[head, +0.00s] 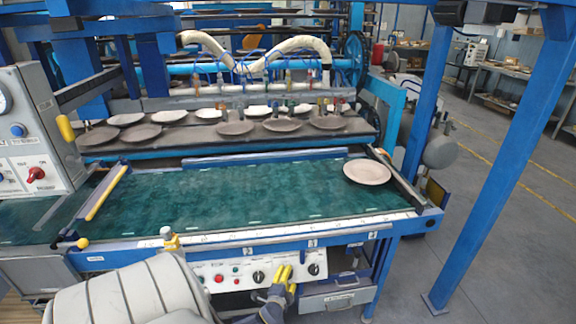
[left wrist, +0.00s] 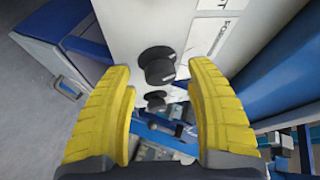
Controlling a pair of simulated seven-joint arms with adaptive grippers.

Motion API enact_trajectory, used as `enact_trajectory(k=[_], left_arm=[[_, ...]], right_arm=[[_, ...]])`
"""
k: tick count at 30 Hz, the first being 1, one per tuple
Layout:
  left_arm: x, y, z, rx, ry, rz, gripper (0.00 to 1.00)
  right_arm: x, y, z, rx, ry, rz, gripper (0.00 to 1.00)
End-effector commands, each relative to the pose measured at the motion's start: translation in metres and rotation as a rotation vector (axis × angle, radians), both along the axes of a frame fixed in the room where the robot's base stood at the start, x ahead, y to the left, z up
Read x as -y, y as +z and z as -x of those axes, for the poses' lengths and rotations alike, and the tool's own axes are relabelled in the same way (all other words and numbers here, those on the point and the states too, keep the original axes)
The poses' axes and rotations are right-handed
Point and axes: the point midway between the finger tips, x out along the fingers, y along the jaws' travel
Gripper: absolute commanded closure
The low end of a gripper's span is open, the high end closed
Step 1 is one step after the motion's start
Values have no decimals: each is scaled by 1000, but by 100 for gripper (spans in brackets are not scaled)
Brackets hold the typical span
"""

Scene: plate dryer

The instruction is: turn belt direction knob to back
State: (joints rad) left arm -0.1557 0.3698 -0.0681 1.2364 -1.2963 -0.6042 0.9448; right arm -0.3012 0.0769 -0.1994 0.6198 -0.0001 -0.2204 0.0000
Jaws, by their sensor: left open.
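My left gripper (head: 284,279) is in front of the white control panel (head: 205,271) under the belt's front edge. Its yellow fingers are spread open and empty, as the left wrist view (left wrist: 160,115) shows. A black knob (left wrist: 158,65) stands out from the panel ahead of the gap between the fingers, apart from both. Lettering beside it looks like "FORWARD", partly cut off. A second black knob (left wrist: 155,99) shows beyond it. In the head view, one black knob (head: 258,277) is left of the gripper and another (head: 314,269) is right of it. My right gripper is not in view.
A pale plate (head: 367,171) lies at the right end of the green belt (head: 230,200). Several plates rest on the rack behind. A grey drawer box (head: 335,301) hangs below the panel. A blue post (head: 490,160) stands right.

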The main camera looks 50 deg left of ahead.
Motion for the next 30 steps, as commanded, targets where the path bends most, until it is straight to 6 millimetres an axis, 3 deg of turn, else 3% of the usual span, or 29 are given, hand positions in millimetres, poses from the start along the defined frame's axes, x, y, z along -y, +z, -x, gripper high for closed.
enact_trajectory(k=[13, 27, 30], left_arm=[[-3, -1, -4, 0, -1, 0, 43], [-2, -1, -4, 0, -1, 0, 98], [-2, -1, -4, 0, -1, 0, 100]], right_arm=[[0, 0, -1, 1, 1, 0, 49], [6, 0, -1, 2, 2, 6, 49], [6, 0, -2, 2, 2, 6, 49]])
